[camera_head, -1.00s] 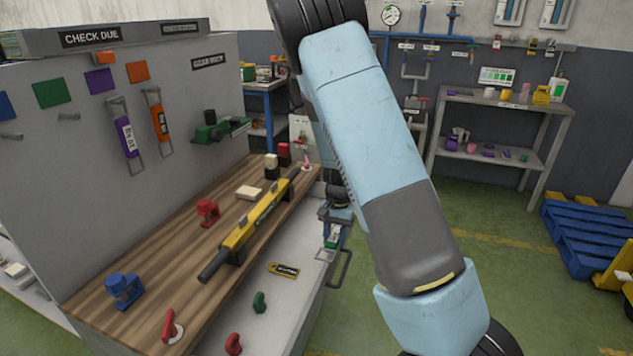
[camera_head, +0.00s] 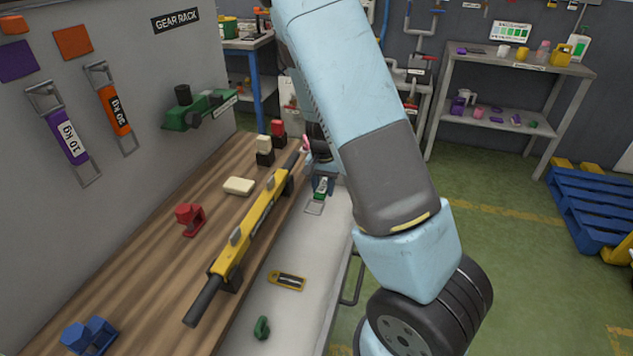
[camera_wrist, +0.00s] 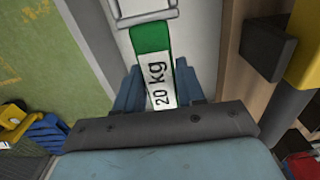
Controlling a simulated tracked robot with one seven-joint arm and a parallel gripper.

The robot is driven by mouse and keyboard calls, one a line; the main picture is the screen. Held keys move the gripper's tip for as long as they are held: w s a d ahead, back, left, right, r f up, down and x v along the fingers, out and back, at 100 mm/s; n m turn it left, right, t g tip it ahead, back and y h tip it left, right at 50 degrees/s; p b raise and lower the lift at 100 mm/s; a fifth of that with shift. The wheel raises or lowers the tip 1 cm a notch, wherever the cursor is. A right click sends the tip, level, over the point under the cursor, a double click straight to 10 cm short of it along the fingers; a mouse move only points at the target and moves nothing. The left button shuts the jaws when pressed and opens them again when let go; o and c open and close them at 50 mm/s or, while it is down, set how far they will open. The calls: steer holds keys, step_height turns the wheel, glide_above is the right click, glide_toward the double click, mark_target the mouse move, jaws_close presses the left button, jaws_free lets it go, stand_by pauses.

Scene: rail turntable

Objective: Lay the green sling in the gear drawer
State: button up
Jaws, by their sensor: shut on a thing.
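The green sling (camera_head: 320,186) has a white label reading 20 kg, which shows in the wrist view (camera_wrist: 160,85), and a metal loop at its end. My gripper (camera_wrist: 157,92) is shut on the sling, with a blue finger on each side of the label. In the head view my gripper (camera_head: 319,176) is partly hidden behind my arm. The gear drawer (camera_head: 300,305) is the pale open drawer along the bench front, with a dark handle at its right. The sling's loop appears over the drawer's far part; whether it touches the bottom I cannot tell.
A yellow tag (camera_head: 287,280) and a green shackle (camera_head: 261,328) lie in the drawer's nearer part. A yellow bar with dark ends (camera_head: 245,235) lies on the wooden bench beside it. Purple (camera_head: 66,135) and orange (camera_head: 115,110) slings hang on the panel.

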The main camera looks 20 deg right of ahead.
mark_target(321, 230)
steer(key=shift+f, duration=0.2)
steer(key=shift+a+f, duration=0.3)
steer(key=shift+f, duration=0.2)
steer(key=shift+s+a+f, duration=0.1)
steer(key=shift+f, duration=7)
steer(key=o, duration=1.1)
steer(key=shift+o, duration=0.6)
